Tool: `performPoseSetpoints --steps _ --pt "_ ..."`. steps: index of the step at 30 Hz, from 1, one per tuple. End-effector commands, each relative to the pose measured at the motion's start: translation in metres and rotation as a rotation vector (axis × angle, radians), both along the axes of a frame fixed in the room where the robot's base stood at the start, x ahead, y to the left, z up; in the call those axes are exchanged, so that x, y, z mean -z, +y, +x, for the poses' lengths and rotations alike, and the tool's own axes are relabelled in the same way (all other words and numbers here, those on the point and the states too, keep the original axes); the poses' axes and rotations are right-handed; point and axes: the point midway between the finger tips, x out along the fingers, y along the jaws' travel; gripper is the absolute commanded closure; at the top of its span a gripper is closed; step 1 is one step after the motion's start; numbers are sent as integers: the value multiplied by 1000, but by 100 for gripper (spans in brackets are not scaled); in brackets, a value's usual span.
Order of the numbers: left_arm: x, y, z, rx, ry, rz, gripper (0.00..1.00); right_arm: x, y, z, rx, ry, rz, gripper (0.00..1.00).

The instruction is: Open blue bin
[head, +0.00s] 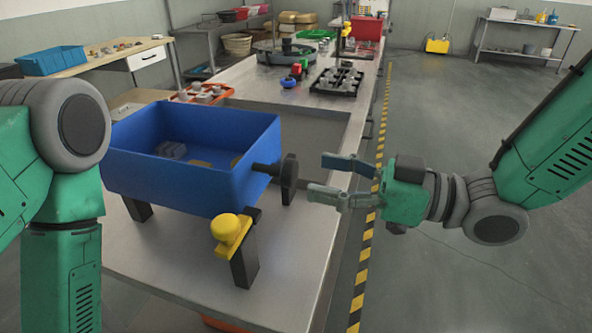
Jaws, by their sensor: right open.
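The blue bin (185,178) stands on dark legs on the steel table, in the middle left of the head view. Its top is uncovered and a few grey and tan parts lie inside. A dark round wheel (289,178) on a short shaft sticks out from its right side. A yellow knob (231,232) sits at its front right corner, above a dark leg. My right gripper (330,178) is open and empty, just right of the dark wheel, with its fingers pointing left and apart from it. My left arm shows at the left edge, but its gripper is out of view.
The steel table (290,283) runs away to the back. An orange tray (203,93) and a black rack (336,82) with parts stand behind the bin. A side bench with a smaller blue bin (52,60) is at the left.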

Motion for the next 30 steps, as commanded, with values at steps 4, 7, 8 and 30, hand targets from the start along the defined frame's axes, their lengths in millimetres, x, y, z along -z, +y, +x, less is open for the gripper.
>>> performPoseSetpoints --steps 4,7,8,30 --pt "1 0 0 0 0 0 100 1 27 7 -4 0 -3 45" --pt "1 0 0 0 0 0 100 0 39 11 -3 -1 -4 45" --pt "1 0 0 -1 0 0 100 0 41 12 -2 1 -5 45" --pt "1 0 0 -1 0 0 100 0 44 15 3 3 -1 100"
